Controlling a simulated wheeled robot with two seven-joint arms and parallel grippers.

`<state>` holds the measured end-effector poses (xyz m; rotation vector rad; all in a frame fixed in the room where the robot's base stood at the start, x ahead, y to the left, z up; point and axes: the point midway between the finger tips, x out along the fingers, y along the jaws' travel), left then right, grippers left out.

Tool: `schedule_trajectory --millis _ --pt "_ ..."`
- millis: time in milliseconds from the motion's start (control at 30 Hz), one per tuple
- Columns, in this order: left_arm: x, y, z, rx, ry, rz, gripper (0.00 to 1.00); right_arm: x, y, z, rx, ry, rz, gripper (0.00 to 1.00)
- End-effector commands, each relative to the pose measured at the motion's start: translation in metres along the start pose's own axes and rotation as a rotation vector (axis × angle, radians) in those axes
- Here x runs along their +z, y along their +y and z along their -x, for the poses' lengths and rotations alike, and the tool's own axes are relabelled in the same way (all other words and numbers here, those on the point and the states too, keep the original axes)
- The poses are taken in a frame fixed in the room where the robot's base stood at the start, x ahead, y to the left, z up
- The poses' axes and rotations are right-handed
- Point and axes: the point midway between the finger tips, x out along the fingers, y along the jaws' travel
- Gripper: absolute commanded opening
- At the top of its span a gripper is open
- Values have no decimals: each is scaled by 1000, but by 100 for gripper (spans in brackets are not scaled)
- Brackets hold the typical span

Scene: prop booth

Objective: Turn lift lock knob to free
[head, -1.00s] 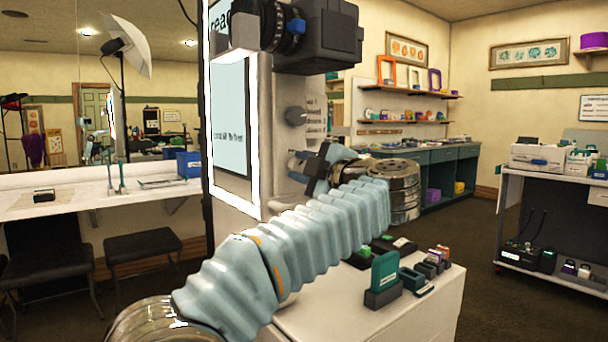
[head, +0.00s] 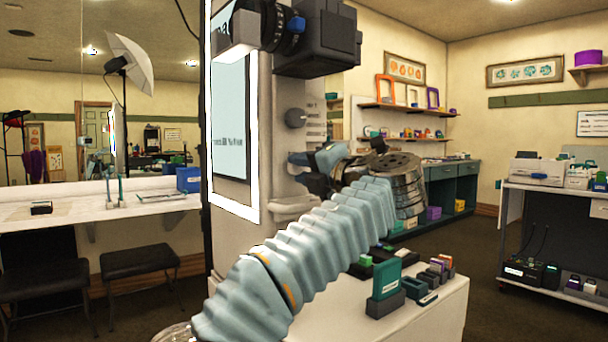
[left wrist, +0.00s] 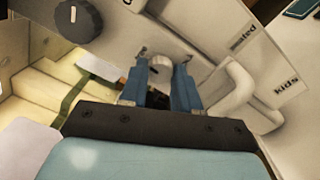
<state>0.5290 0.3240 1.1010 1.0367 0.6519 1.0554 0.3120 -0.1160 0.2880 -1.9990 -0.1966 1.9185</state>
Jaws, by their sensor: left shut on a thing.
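My left gripper (head: 304,170) reaches the side of the tall white booth column (head: 232,200). In the left wrist view its two blue fingers (left wrist: 167,88) are shut on a small pale grey knob (left wrist: 160,66) on the panel. The fingers and wrist hide this knob in the head view. A larger dark round knob (left wrist: 78,18) with a white mark sits apart from the fingers; it shows in the head view as a grey knob (head: 296,118) above my gripper. No label naming either knob is readable. My right gripper is not in view.
A pale handle-like bar (left wrist: 232,92) sticks out beside the fingers, near "seated" and "kids" lettering. A camera (head: 316,38) juts out above my arm. A white cabinet (head: 420,320) with stamps and small blocks stands below it.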

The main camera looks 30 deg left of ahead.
Motion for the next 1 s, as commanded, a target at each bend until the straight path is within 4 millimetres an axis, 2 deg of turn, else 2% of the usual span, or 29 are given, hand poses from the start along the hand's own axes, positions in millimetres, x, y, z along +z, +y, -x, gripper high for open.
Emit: schedule_trajectory --millis 233,700,733,867,900,1000 --pt "0 -1 0 0 4 63 1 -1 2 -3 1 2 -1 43" --pt "0 0 0 1 3 75 1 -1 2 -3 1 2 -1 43" --pt "0 0 0 1 3 74 34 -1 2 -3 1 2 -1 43" --pt "0 0 0 1 3 74 54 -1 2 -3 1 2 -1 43" --pt "0 0 0 1 3 74 57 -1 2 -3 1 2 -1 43" --pt "0 0 0 1 3 74 57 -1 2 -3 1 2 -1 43"
